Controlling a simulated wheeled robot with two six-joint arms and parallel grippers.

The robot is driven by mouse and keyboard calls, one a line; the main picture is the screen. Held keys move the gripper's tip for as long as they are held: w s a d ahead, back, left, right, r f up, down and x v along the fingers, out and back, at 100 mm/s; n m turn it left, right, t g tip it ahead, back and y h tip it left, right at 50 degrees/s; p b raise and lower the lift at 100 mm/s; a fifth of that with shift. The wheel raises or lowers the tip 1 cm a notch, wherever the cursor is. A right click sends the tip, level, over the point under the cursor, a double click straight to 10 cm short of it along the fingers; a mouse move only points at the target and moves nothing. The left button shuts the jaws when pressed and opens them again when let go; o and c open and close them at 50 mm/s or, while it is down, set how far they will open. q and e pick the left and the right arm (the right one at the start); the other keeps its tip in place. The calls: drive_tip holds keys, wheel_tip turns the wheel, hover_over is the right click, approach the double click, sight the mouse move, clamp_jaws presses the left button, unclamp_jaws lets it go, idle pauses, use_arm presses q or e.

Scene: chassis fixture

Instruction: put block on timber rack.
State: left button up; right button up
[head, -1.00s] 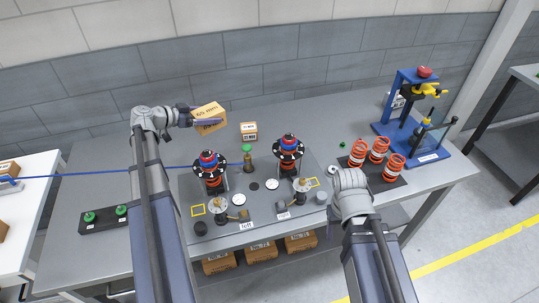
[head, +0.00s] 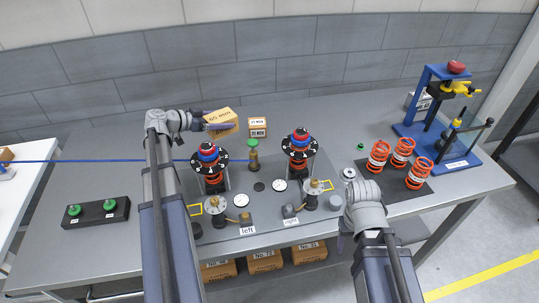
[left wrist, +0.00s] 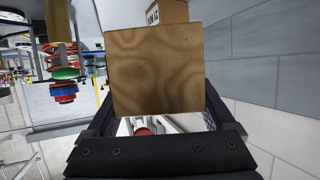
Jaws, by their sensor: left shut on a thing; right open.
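The wooden block (head: 221,120) has printed black lettering and is held in the air above the left back part of the grey table. My left gripper (head: 208,121) is shut on it. In the left wrist view the block's plain wood-grain face (left wrist: 155,72) sits between the two dark fingers of the gripper (left wrist: 155,115). In the head view the wrist of my right arm is over the right part of the bench, and its gripper fingers are hidden. I cannot make out a timber rack for certain.
Two red-and-blue spring fixtures (head: 209,155) (head: 299,143) stand mid-table with gauges before them. A small labelled box (head: 257,127) stands behind. Orange springs (head: 402,153) and a blue press (head: 437,110) are at right. Cartons (head: 265,261) lie below. The table's back left is clear.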

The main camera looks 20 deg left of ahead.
sight(223, 134)
use_arm(q)
drive_tip(key=shift+f+b, duration=3.1)
drive_tip(key=shift+f, duration=0.05)
drive_tip(key=shift+f, duration=0.1)
wheel_tip(223, 134, down, 4)
drive_tip(key=b, duration=0.3)
drive_tip(key=shift+r+b, duration=0.25)
drive_tip(key=shift+b, duration=0.1)
drive_tip(key=shift+f, duration=0.15)
drive_tip(key=o, duration=1.3)
drive_tip(key=shift+o, duration=0.2)
